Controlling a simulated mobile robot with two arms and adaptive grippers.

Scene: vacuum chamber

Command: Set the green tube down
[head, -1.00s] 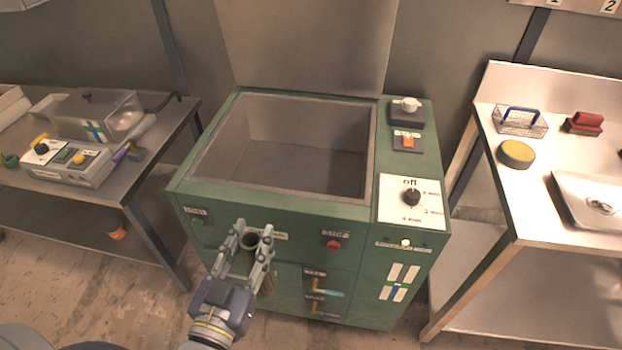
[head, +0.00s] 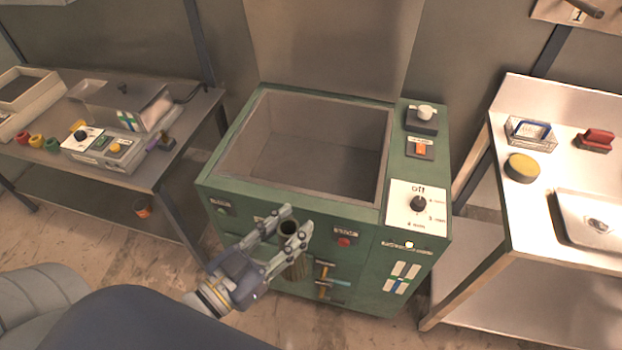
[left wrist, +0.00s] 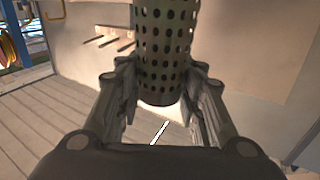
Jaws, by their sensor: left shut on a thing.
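A dark olive-green tube (head: 297,267) with an open top is held upright in front of the green machine. In the left wrist view the tube (left wrist: 165,42) is full of round holes, and its lower end shows between the fingers. My left gripper (head: 294,224) is shut on it, one finger on each side; the fingers also show in the left wrist view (left wrist: 162,80). The tube is clear of the floor in the head view. My right gripper is not in view.
The green machine (head: 235,205) has an open, empty-looking basin and a knob panel (head: 404,212). A left table (head: 130,180) bears a control box (head: 85,160) and small coloured items. A right bench (head: 500,245) bears a wire basket (head: 518,138), a yellow sponge (head: 521,168) and a metal tray (head: 570,240).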

